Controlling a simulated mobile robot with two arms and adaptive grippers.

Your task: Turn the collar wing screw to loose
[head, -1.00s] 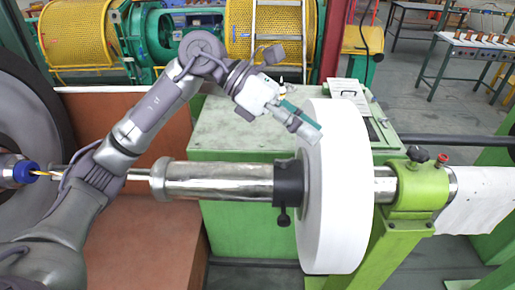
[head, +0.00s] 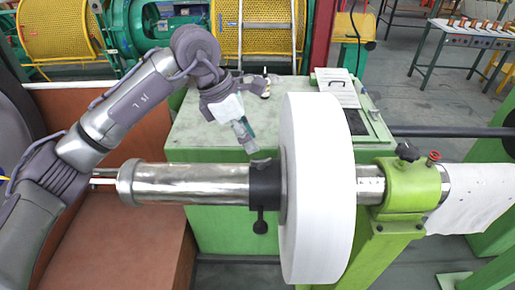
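The black collar (head: 265,185) sits around the shiny steel shaft (head: 190,184), against the left face of the large white reel (head: 318,190). Its black wing screw (head: 261,222) hangs down from the collar's underside. My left gripper (head: 251,149) is above and slightly left of the collar, pointing down and apart from the wing screw. Its fingers are small and seen edge-on, so I cannot tell whether they are open. My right gripper is out of view.
A green bearing stand (head: 405,190) with a black knob (head: 407,152) and a red-topped fitting (head: 434,156) holds the shaft right of the reel. A green cabinet (head: 205,140) stands behind the shaft. A brown panel (head: 120,240) lies below left.

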